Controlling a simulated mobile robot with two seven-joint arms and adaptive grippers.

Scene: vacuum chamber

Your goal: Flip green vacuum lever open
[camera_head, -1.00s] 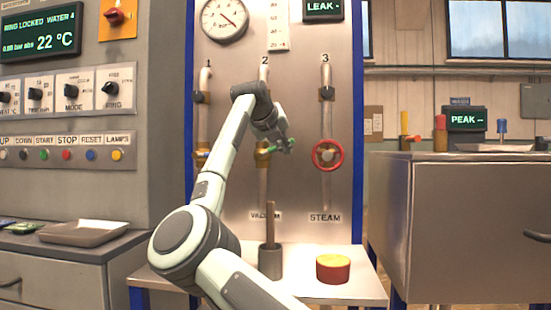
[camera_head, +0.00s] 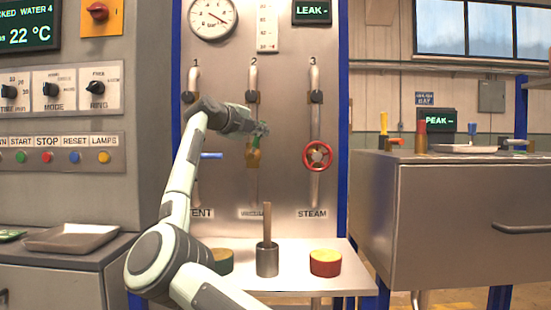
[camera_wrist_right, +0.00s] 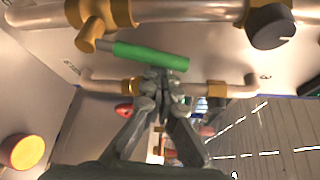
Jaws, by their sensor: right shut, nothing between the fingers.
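The green lever (camera_wrist_right: 150,55) is on the brass valve (camera_head: 253,158) of pipe 2, above a partly unreadable label. In the right wrist view its green sleeve runs nearly parallel to the pipe, from the brass stub (camera_wrist_right: 88,40) toward the black knob (camera_wrist_right: 270,26). In the head view it is mostly hidden by my right gripper (camera_head: 263,130), just above the valve. The right gripper is shut and empty. In the wrist view its fingertips (camera_wrist_right: 160,78) are at the sleeve's side; I cannot tell whether they touch. My left gripper is not in view.
A blue lever (camera_head: 211,155) is on pipe 1 and a red handwheel (camera_head: 318,155) on pipe 3, either side of the valve. Below, the shelf (camera_head: 295,285) holds a grey cup (camera_head: 267,260) with a stick and a red-and-yellow round block (camera_head: 325,262).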

